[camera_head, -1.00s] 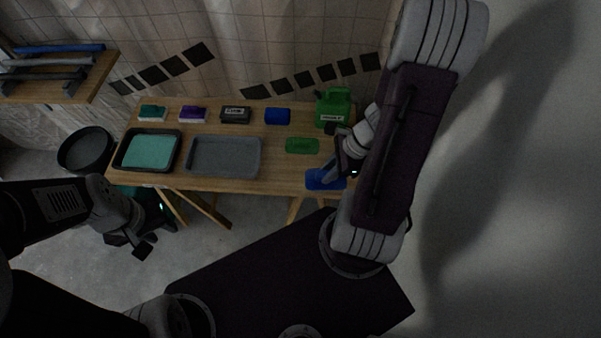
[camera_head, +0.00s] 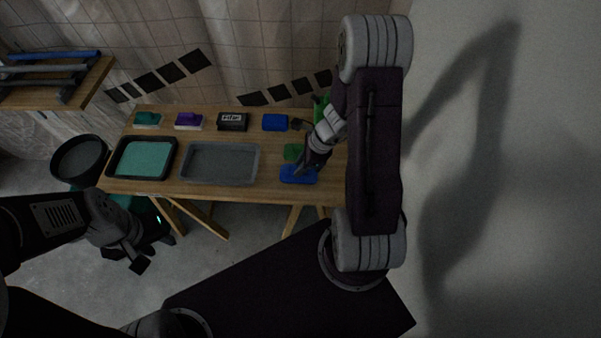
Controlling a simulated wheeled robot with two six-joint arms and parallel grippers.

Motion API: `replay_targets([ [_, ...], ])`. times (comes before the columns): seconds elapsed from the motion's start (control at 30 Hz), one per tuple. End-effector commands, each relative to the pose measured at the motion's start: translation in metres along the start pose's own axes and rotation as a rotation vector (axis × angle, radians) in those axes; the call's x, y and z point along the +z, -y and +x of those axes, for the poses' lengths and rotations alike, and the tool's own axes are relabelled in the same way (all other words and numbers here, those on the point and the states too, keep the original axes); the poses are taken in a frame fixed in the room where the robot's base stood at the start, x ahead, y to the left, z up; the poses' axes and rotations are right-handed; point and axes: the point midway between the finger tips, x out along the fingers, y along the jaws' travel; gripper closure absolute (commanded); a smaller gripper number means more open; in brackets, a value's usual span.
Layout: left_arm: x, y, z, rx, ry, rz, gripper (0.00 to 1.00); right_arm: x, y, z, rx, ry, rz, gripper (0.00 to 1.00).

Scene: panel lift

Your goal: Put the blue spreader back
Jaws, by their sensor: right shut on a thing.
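A flat blue piece, which I take as the blue spreader (camera_head: 293,176), is at the front right of the wooden table (camera_head: 270,189). My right gripper (camera_head: 302,168) is shut on it from above, and the fingers partly hide it. I cannot tell whether it touches the tabletop. My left gripper (camera_head: 127,260) is empty and open, below and in front of the table's left end, over the floor.
A green piece (camera_head: 293,152) lies just behind the spreader, and a blue block (camera_head: 275,122) further back. A grey tray (camera_head: 221,184) stands to the left, beside a dark tray with teal contents (camera_head: 142,178). My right arm partly hides a green canister (camera_head: 320,107).

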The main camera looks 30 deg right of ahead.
Motion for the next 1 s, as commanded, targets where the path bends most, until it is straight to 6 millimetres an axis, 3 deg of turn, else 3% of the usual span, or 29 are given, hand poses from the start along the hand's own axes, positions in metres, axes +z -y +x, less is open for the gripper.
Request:
replay_targets([
  [0.1, 0.002, 0.0, 0.018, 0.0, 0.0, 0.0, 0.64, -0.012, -0.001, 0.026, 0.004, -0.001, 0.002, 1.0],
  [0.2, 0.002, 0.0, 0.022, 0.0, 0.0, 0.0, 0.64, -0.015, -0.001, 0.036, 0.002, 0.0, 0.002, 1.0],
  [0.6, 0.003, 0.001, 0.026, 0.0, 0.0, 0.0, 0.64, -0.017, -0.001, 0.039, 0.001, 0.0, -0.001, 1.0],
  [0.63, 0.003, 0.001, 0.025, 0.0, 0.0, 0.0, 0.64, -0.017, -0.001, 0.038, 0.001, 0.0, -0.001, 0.73],
  [0.7, 0.003, 0.001, 0.024, 0.0, 0.0, 0.0, 0.64, -0.017, -0.001, 0.037, 0.001, 0.0, -0.001, 0.57],
  [1.0, 0.002, 0.0, 0.022, 0.0, 0.0, 0.0, 0.64, -0.016, -0.001, 0.036, 0.001, 0.0, -0.001, 0.57],
])
